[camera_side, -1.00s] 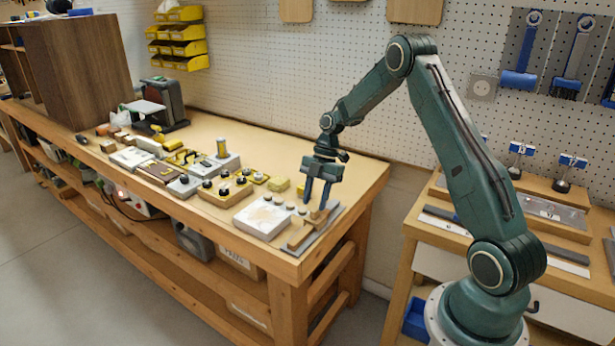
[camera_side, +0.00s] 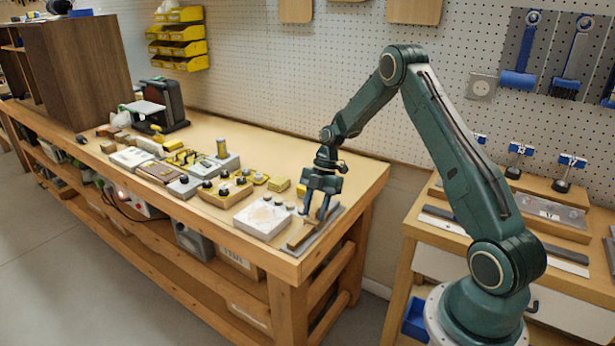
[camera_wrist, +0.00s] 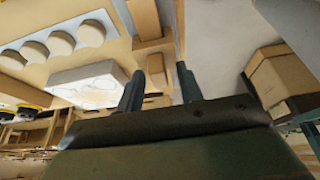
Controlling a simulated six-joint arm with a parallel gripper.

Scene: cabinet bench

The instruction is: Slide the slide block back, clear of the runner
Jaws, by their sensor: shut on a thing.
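My gripper (camera_side: 315,214) is low over the grey base plate (camera_side: 325,233) at the near right corner of the bench, its fingers pointing down. The wooden runner (camera_side: 301,238) lies on that plate, its near part showing in front of the fingers. In the wrist view, a small wooden block (camera_wrist: 156,72), which looks like the slide block, sits between the two fingers of my gripper (camera_wrist: 159,88). My gripper is shut on it. In the side view the fingers mostly hide the block. I cannot tell whether it touches the runner.
A white box with round grey knobs (camera_side: 262,219) stands just left of the plate. Several knobs, yellow parts and other fixtures fill the bench farther left. A second table stands at the right.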

